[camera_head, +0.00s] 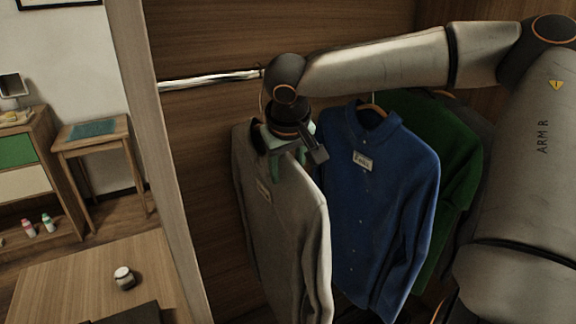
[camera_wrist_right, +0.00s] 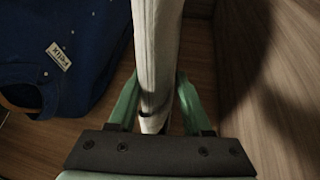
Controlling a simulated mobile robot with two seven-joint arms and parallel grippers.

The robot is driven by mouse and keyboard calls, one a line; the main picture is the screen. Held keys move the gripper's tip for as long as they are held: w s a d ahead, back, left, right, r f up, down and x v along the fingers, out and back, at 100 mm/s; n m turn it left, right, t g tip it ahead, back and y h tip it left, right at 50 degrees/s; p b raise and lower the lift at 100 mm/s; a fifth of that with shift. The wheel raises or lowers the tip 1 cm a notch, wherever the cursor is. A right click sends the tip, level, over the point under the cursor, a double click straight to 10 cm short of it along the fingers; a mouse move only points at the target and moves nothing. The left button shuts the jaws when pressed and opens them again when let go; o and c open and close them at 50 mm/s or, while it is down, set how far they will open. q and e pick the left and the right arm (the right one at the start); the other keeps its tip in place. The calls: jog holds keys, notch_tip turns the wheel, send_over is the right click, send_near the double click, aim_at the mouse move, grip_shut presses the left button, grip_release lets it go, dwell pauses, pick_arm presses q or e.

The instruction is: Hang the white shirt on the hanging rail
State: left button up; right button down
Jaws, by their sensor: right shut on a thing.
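The white shirt (camera_head: 280,235), greyish in this light, hangs upright below my right gripper (camera_head: 288,160) in the head view. In the right wrist view the white shirt (camera_wrist_right: 157,45) runs edge-on between the green fingers of my right gripper (camera_wrist_right: 155,100), which is shut on it at the top. Its hanger hook is hidden behind my wrist. The metal hanging rail (camera_head: 205,79) shows at the left of the wardrobe, and my arm hides the rest of it. I cannot tell whether the hook touches the rail. My left gripper is not in view.
A blue shirt (camera_head: 385,195) with a name tag hangs just right of the white shirt, with a green shirt (camera_head: 462,165) beyond it. The wardrobe's side panel (camera_head: 160,170) stands at left. A small jar (camera_head: 124,278) sits on a wooden table (camera_head: 65,275).

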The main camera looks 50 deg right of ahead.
jog(key=shift+f, duration=0.15)
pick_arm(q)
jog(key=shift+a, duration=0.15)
pick_arm(e)
jog(key=shift+c, duration=1.3)
grip_release()
jog(key=shift+s+a+r, duration=0.1)
jog(key=shift+r, duration=0.35)
pick_arm(q)
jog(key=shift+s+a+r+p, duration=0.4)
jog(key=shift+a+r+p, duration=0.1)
jog(key=shift+p, duration=0.5)
pick_arm(e)
jog(key=v, duration=1.1)
jog(key=shift+a+r, duration=0.15)
jog(key=shift+r, duration=0.1)
jog(key=shift+s, duration=0.15)
